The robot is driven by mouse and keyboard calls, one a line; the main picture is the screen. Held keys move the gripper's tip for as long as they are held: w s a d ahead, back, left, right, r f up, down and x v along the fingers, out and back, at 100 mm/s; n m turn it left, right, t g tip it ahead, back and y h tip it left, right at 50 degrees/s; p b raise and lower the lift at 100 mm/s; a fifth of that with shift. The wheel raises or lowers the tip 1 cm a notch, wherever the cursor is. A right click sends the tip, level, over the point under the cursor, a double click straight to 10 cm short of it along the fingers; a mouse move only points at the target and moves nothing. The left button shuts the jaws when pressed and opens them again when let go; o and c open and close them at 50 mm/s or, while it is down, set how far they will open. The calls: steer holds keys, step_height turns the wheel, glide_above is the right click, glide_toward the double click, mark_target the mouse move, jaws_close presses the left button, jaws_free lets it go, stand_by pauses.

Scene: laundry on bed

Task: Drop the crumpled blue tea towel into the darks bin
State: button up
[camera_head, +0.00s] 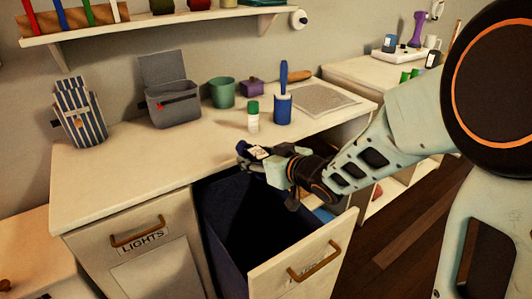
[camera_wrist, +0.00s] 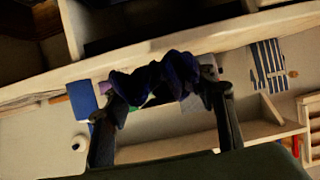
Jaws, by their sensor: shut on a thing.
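The crumpled blue tea towel (camera_wrist: 165,74) is a dark navy bunch between the two fingers of my gripper (camera_wrist: 162,98) in the wrist view. My gripper is shut on it. In the head view my gripper (camera_head: 256,155) is over the back part of the pulled-out bin, near the counter's front edge. Only a small dark bit of the towel (camera_head: 243,149) shows there; the rest is hidden by the gripper. The open bin has a navy lining (camera_head: 212,215) and a pale front with a wooden handle (camera_head: 315,262). Its label is too dim to read surely.
The shut bin labelled LIGHTS (camera_head: 141,243) is at the left. The counter (camera_head: 190,155) holds a grey box (camera_head: 172,103), a striped bag (camera_head: 78,112), a white bottle with green cap (camera_head: 253,117) and a blue lint roller (camera_head: 283,105). A shelf (camera_head: 150,22) hangs above.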

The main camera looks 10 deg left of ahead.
steer(key=shift+w+d+f, duration=0.25)
steer(key=shift+d+f, duration=0.1)
steer(key=shift+d, duration=0.1)
step_height(320, 180, down, 6)
steer(key=b, duration=0.6)
steer(key=shift+r, duration=0.1)
steer(key=o, duration=1.3)
steer(key=shift+c, duration=0.2)
steer(key=v, duration=0.7)
steer(key=shift+d+r, duration=0.2)
steer(key=shift+r, duration=0.05)
